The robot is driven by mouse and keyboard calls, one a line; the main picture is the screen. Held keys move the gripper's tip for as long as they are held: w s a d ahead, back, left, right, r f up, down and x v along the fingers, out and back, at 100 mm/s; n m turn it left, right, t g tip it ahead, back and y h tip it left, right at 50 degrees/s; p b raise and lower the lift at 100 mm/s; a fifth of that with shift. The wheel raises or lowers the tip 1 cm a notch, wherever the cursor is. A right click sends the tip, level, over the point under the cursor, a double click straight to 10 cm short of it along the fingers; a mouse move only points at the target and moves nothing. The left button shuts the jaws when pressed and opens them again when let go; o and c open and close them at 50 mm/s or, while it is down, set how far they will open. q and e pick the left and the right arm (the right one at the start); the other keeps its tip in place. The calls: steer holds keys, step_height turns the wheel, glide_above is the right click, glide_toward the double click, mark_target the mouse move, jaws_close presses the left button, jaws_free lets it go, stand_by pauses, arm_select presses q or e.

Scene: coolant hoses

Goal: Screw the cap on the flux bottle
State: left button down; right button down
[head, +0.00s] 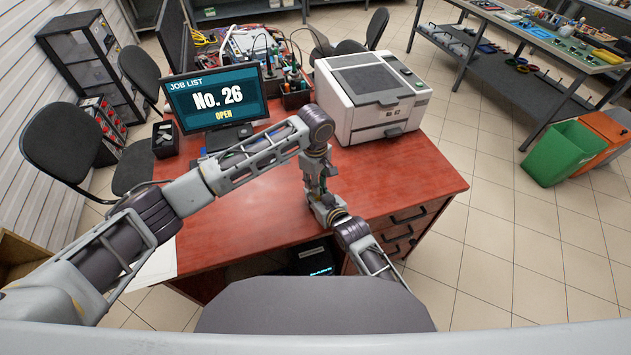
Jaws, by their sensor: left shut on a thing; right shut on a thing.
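My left gripper (314,180) points down over the red desk, close above my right gripper (322,203). My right gripper reaches in from the lower right and meets the left one near the desk's middle. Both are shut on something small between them. The flux bottle and its cap cannot be made out; the fingers and arm links hide them. From the poses, the left one appears to hold the cap from above and the right one the bottle from the side. Whether cap and bottle touch cannot be seen.
The red desk (410,180) is clear around the grippers. A printer (372,95) stands behind to the right. A monitor (217,100) reading "JOB LIST No. 26 OPEN" stands at the left, with a pen holder (295,97) between them. A white paper (155,268) lies at the left edge.

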arm_select(q)
steer(key=m, duration=0.3)
steer(key=shift+m, duration=0.3)
steer(key=c, duration=1.3)
jaws_free()
steer(key=shift+c, duration=0.2)
steer(key=shift+r, duration=0.1)
steer(key=shift+r, duration=2.15)
